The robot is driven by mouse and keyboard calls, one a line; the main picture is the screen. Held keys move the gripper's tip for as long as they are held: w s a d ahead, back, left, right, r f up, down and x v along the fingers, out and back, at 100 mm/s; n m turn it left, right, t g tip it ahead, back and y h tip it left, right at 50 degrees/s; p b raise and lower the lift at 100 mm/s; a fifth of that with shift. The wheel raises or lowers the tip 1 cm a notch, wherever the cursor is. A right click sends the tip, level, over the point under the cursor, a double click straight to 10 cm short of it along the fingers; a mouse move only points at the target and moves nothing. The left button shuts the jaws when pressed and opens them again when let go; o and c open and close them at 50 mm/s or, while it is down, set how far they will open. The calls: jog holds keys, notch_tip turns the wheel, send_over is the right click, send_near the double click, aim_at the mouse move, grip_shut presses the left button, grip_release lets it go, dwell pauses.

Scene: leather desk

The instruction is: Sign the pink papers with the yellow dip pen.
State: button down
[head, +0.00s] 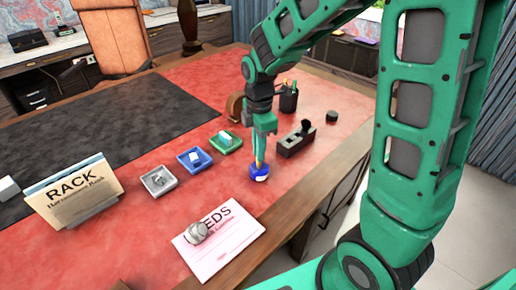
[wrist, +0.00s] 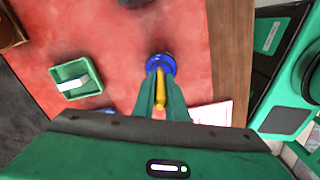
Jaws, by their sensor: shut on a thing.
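The yellow dip pen (wrist: 160,98) is between the fingers of my gripper (wrist: 161,88), which is shut on it. In the wrist view its far end meets a round blue inkwell (wrist: 160,62); how deep the tip is in it I cannot tell. In the head view my gripper (head: 260,150) is above the blue inkwell (head: 259,173) on the red desk top. The pink papers (head: 222,250), with "DEEDS"-like print partly covered by a grey round weight (head: 197,233), lie at the desk's front edge. A corner of the papers (wrist: 215,113) shows in the wrist view.
A green tray (head: 226,144), a blue tray (head: 194,160) and a grey tray (head: 160,180) stand left of the inkwell. A dark wooden box (head: 296,140) and a pen cup (head: 288,100) stand behind right. A rack with cards (head: 74,192) is at left.

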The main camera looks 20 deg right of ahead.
jog(key=shift+f, duration=0.4)
dwell(1.2)
jog(key=shift+r, duration=3.55)
